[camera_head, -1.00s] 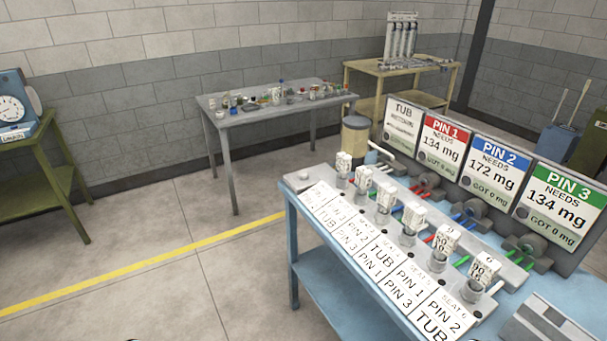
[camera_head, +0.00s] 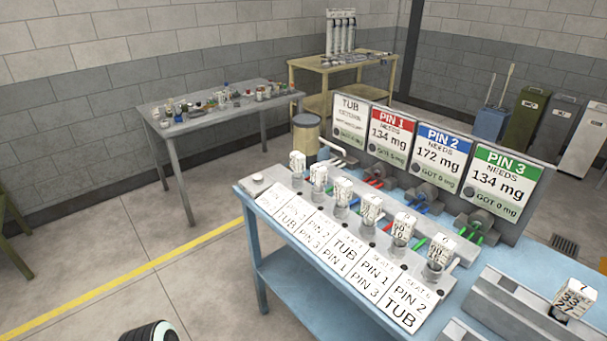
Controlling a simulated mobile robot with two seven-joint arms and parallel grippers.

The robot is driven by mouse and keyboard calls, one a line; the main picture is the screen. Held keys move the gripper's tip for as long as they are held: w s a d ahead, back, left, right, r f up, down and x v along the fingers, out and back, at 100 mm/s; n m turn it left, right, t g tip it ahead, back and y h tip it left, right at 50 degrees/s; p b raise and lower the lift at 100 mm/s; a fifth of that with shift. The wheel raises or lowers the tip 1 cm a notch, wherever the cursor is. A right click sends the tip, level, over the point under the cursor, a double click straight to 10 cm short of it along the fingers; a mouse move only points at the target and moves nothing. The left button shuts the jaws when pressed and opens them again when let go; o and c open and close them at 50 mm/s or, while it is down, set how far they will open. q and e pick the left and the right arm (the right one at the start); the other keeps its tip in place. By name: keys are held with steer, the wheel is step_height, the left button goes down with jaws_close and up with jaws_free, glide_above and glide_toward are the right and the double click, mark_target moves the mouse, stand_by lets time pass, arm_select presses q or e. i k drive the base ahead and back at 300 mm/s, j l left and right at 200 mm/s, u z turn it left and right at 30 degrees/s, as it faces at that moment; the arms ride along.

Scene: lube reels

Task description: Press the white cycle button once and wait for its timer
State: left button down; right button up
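A small round white button (camera_head: 258,178) sits on the left end of the grey rail (camera_head: 272,186) on the blue bench (camera_head: 262,253). It looks like the cycle button; whether it is pressed is too small to tell. Several white numbered blocks (camera_head: 372,207) stand upright in the rail's seats, beside cards (camera_head: 347,250) lettered TUB and PIN. Four-board signs stand behind: TUB (camera_head: 351,118), PIN 1 (camera_head: 391,135), PIN 2 (camera_head: 440,160) and PIN 3 (camera_head: 503,182). The pin boards read GOT 0 mg. Neither gripper shows; a dark rounded part of mine is at the bottom left.
Another numbered block (camera_head: 577,298) sits in a grey holder (camera_head: 510,300) at the bench's right. A grey table (camera_head: 155,120) with small items and a wooden table (camera_head: 310,65) stand behind. Bins (camera_head: 527,118) are at the far right. The floor left of the bench is clear.

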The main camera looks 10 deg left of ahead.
mark_target(257, 178)
steer(key=i+j+z, duration=0.15)
steer(key=z, duration=0.15)
steer(key=j+z, duration=0.35)
steer(key=i+j+z, duration=0.1)
steer(key=j+z, duration=0.5)
steer(key=j, duration=0.8)
steer(key=i+j, duration=0.1)
steer(key=j, duration=0.75)
